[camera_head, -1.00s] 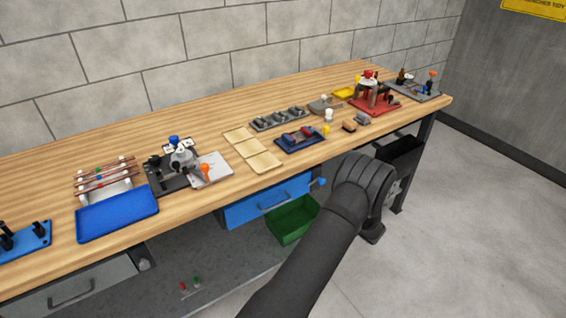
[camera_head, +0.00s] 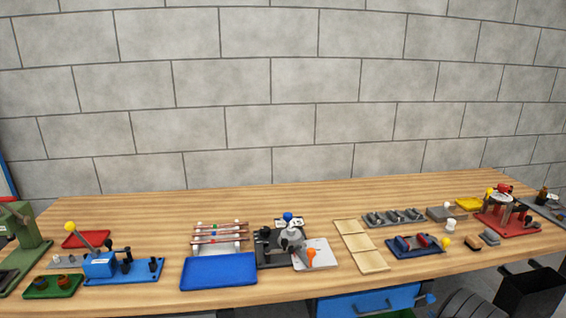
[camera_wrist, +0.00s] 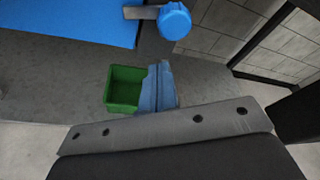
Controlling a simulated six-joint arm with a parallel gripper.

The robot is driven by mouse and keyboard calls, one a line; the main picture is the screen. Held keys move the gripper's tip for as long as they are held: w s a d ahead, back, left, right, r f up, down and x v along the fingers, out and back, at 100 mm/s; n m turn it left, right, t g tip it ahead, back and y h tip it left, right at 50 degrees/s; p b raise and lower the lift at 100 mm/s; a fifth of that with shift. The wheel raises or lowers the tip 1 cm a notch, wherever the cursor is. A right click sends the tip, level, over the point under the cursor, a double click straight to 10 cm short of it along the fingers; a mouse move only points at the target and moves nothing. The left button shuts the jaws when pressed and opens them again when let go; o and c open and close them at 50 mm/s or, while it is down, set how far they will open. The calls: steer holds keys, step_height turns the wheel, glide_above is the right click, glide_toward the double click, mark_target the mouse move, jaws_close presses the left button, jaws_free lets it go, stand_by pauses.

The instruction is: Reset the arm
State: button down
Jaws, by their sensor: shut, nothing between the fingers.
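My gripper (camera_wrist: 158,90) shows in the wrist view as a blue-grey pair of fingers, shut and empty. It is over the floor area below the bench, beside a green bin (camera_wrist: 124,88) in the picture. A round blue knob (camera_wrist: 174,20) on a grey stem is above it in the picture, apart from the fingers. In the head view only a dark ribbed part of my arm shows at the bottom right, in front of the bench; the gripper itself is out of that view. Copper tubes (camera_head: 219,234) lie across a white rack on the bench.
The wooden bench (camera_head: 150,210) carries a blue tray (camera_head: 218,271), a black fixture (camera_head: 272,250), tan plates (camera_head: 361,246), a navy tray (camera_head: 415,247) and a red fixture (camera_head: 508,222). A blue drawer (camera_head: 368,301) is below the front edge. The bench's back strip is clear.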

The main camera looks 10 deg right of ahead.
steer(key=w+d+n+t+h, duration=0.2)
steer(key=w+d+n+h, duration=0.15)
steer(key=d+n, duration=0.4)
steer(key=s+a+n, duration=0.1)
steer(key=s+a, duration=0.3)
steer(key=s, duration=0.4)
steer(key=shift+s+a+f+n, duration=0.15)
steer(key=shift+a+f+n, duration=0.15)
steer(key=shift+f+n, duration=0.05)
stand_by(0.5)
